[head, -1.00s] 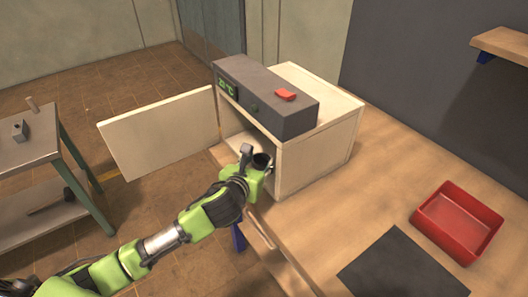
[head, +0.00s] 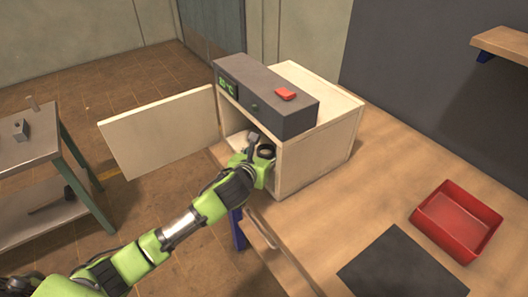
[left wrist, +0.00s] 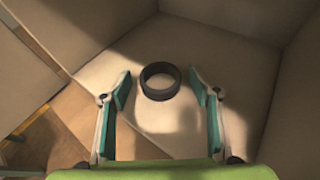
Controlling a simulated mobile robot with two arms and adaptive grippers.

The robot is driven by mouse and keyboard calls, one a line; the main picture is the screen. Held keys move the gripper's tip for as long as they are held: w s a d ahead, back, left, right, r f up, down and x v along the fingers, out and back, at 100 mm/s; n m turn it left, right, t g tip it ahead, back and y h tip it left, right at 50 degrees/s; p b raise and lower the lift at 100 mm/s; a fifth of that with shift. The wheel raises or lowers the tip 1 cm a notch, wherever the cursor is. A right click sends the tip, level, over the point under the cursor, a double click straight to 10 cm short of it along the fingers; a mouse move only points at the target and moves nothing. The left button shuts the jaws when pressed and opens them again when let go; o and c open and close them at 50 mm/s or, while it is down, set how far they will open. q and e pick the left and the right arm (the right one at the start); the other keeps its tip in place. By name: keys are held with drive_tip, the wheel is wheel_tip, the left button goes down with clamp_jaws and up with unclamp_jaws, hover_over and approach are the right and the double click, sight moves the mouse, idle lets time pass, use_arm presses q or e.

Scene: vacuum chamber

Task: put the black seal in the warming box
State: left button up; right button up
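The black seal (left wrist: 160,96) is a short dark ring lying on the pale floor inside the warming box, seen in the left wrist view. My left gripper (left wrist: 160,78) is open, with one finger on each side of the seal and a visible gap to both. In the head view, the warming box (head: 322,152) is a pale wooden box with a grey control unit and green display on top. Its door (head: 160,132) stands wide open to the left. My left gripper (head: 256,148) reaches into the open front. My right gripper is not in view.
The box stands on a wooden workbench (head: 375,190). A red tray (head: 457,222) and a dark mat (head: 400,268) lie to the right. A side table (head: 30,140) with a small metal block stands at the left. A red switch (head: 286,94) is on the control unit.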

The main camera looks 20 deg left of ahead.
use_arm(q)
drive_tip(key=shift+s+r, duration=0.1)
drive_tip(key=shift+r, duration=0.1)
drive_tip(key=v, duration=1.1)
drive_tip(key=shift+s+r+p, duration=0.2)
drive_tip(key=shift+s+p, duration=0.1)
drive_tip(key=shift+s, duration=0.05)
